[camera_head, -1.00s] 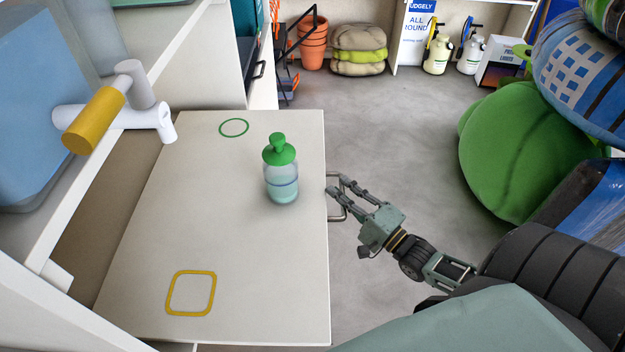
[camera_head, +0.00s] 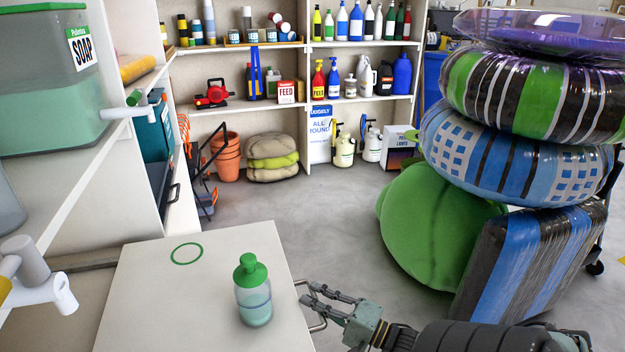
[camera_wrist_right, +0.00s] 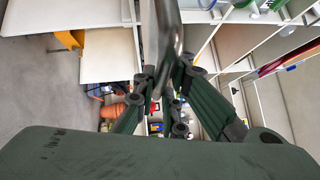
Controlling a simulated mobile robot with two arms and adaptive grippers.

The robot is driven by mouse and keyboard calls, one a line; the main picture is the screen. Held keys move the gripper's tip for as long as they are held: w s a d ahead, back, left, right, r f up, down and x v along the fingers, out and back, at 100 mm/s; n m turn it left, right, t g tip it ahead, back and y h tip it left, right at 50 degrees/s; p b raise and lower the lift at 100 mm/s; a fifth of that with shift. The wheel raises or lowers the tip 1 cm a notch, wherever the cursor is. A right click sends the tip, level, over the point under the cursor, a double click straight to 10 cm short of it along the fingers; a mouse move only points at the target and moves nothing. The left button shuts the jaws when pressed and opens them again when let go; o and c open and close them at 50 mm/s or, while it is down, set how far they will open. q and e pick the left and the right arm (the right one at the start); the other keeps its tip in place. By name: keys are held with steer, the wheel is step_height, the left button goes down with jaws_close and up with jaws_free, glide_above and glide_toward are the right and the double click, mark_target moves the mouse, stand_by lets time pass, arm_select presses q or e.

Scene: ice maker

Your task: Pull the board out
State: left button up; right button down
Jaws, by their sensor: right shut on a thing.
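The white board (camera_head: 215,275) is pulled out from the shelf unit at the left and lies level. A green and clear pump bottle (camera_head: 253,292) stands upright on it, and a green ring outline (camera_head: 187,254) marks its far part. A metal handle (camera_head: 308,300) is on the board's right edge. My right gripper (camera_head: 312,294) is shut on that handle. In the right wrist view the handle (camera_wrist_right: 163,45) runs between the fingers (camera_wrist_right: 160,85). The board's near end is cut off in the head view. My left gripper is not in view.
A soap tank (camera_head: 50,85) and white taps (camera_head: 40,285) are at the left above the board. A green beanbag (camera_head: 435,225) and stacked inflatable rings (camera_head: 525,120) stand at the right. Shelves (camera_head: 290,105) line the back. Grey floor (camera_head: 300,215) lies open between.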

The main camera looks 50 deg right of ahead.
steer(key=c, duration=1.9)
jaws_free()
steer(key=shift+s+d, duration=0.25)
steer(key=shift+d, duration=0.05)
steer(key=shift+o, duration=0.4)
steer(key=shift+w+a, duration=0.1)
steer(key=v, duration=1.2)
steer(key=shift+a, duration=0.1)
